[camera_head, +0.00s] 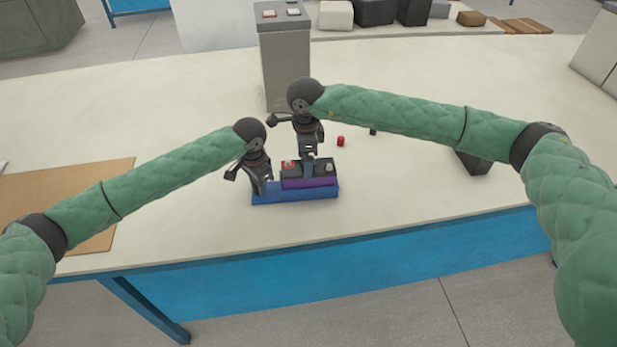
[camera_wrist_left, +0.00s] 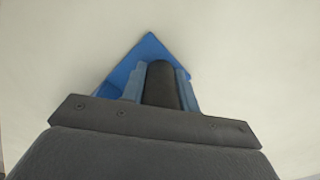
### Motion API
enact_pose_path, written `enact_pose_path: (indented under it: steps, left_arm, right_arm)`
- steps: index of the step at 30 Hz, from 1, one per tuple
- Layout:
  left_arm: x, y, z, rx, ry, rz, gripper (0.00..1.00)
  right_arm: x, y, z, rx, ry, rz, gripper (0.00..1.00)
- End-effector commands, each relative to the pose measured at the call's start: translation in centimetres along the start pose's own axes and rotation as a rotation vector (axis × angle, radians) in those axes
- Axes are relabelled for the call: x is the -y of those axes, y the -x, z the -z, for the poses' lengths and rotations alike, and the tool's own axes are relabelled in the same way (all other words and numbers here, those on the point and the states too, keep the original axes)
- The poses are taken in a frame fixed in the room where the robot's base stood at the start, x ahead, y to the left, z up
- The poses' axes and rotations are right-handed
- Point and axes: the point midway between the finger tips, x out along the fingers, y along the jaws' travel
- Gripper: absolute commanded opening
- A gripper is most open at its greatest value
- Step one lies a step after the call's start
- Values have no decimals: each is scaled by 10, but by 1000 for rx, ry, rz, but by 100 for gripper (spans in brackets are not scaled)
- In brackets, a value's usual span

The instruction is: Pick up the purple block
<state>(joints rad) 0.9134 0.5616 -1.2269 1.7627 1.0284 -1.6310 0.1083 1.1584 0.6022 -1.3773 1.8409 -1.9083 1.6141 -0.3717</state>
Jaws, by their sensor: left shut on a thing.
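The purple block (camera_head: 310,183) lies flat on a longer blue block (camera_head: 297,195) on the table. A black battery (camera_head: 318,169) with a red and a grey terminal sits on top of it. My left gripper (camera_head: 262,188) is shut on the left end of the blue block, whose blue corner (camera_wrist_left: 152,47) also shows in the left wrist view. My right gripper (camera_head: 308,160) points down at the battery from behind. Its fingertips are too small to tell open from shut. Part of the purple block's top is hidden under the battery.
A tall grey battery box (camera_head: 285,65) stands behind the grippers. A small red piece (camera_head: 340,141) lies to the right of them. A dark block (camera_head: 472,162) is partly behind my right arm. A brown board (camera_head: 75,190) lies at left. The table's front edge is close.

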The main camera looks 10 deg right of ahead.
Motion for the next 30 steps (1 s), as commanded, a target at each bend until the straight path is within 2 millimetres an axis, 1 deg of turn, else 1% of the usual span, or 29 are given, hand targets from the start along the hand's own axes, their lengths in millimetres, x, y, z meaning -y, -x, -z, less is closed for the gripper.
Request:
enact_pose_path:
  steps: [4,6,9,16,20,21,23,24,26,27,29,30]
  left_arm:
    - [1,1,0,-1,1,1,1]
    - [0,1,0,-1,1,1,1]
    - [0,1,0,-1,1,1,1]
    - [0,1,0,-1,1,1,1]
    - [0,1,0,-1,1,1,1]
    - [0,1,0,-1,1,0,1]
    - [0,1,0,-1,0,0,1]
    - [0,1,0,-1,0,0,1]
    - [0,1,0,-1,0,0,1]
    - [0,1,0,-1,0,0,1]
    - [0,1,0,-1,0,0,1]
    - [0,1,0,-1,0,0,1]
  right_arm:
    - [1,-20,8,0,-1,-2,85]
    - [0,-30,7,0,0,-2,85]
    - [0,-39,6,0,0,-1,85]
    - [1,-40,7,0,0,0,85]
    - [1,-40,7,0,0,0,59]
    - [1,-40,7,0,0,0,51]
    - [1,-40,7,0,0,0,39]
    - [1,-40,7,0,0,0,32]
    - [1,-40,7,0,0,0,20]
    - [1,-40,7,0,0,0,12]
    - [1,-40,7,0,0,0,0]
    - [1,-40,7,0,0,0,0]
